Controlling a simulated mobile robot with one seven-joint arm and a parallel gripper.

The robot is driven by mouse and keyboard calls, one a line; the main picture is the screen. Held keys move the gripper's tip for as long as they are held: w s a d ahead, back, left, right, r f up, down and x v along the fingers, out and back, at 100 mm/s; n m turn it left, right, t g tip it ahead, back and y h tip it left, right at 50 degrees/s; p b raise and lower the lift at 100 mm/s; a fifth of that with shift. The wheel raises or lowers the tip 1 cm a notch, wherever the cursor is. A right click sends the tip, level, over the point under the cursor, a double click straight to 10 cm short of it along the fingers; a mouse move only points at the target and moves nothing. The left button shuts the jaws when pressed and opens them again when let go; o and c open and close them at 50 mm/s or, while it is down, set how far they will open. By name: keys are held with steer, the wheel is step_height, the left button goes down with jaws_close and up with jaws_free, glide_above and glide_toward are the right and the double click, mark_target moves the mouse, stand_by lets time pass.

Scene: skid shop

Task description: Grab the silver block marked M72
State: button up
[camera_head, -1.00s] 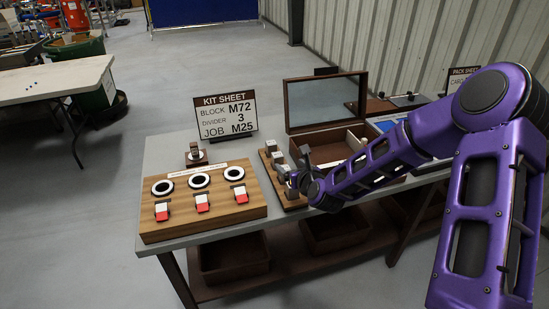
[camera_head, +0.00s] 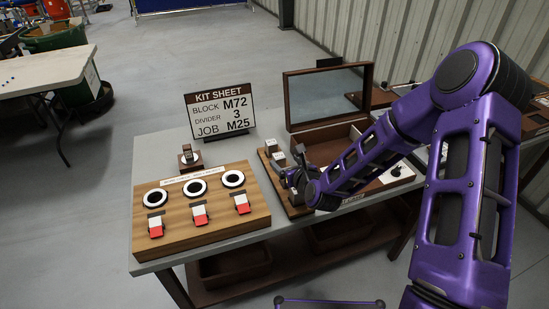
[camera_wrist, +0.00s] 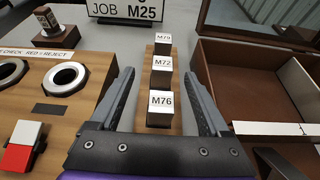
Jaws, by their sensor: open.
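The silver block marked M72 (camera_wrist: 162,64) is the middle one of three blocks in a row on a wooden strip, in the wrist view. The block marked M76 (camera_wrist: 160,104) is nearer and the block marked M79 (camera_wrist: 163,41) is farther. My gripper (camera_wrist: 165,88) is open, its two fingers on either side of the row, with M76 between them and M72 just past the tips. In the head view my gripper (camera_head: 293,175) is over the row and hides part of it; labels cannot be read there.
The kit sheet (camera_head: 219,108) stands behind, reading block M72. A wooden board (camera_head: 201,219) with several rings and red-white switches is at left. An open brown box with a raised lid (camera_head: 327,97) is right of the row. A stamp (camera_head: 189,160) stands behind the board.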

steer(key=shift+w+a+f, duration=0.2)
steer(key=shift+w+f, duration=0.05)
steer(key=shift+w, duration=0.2)
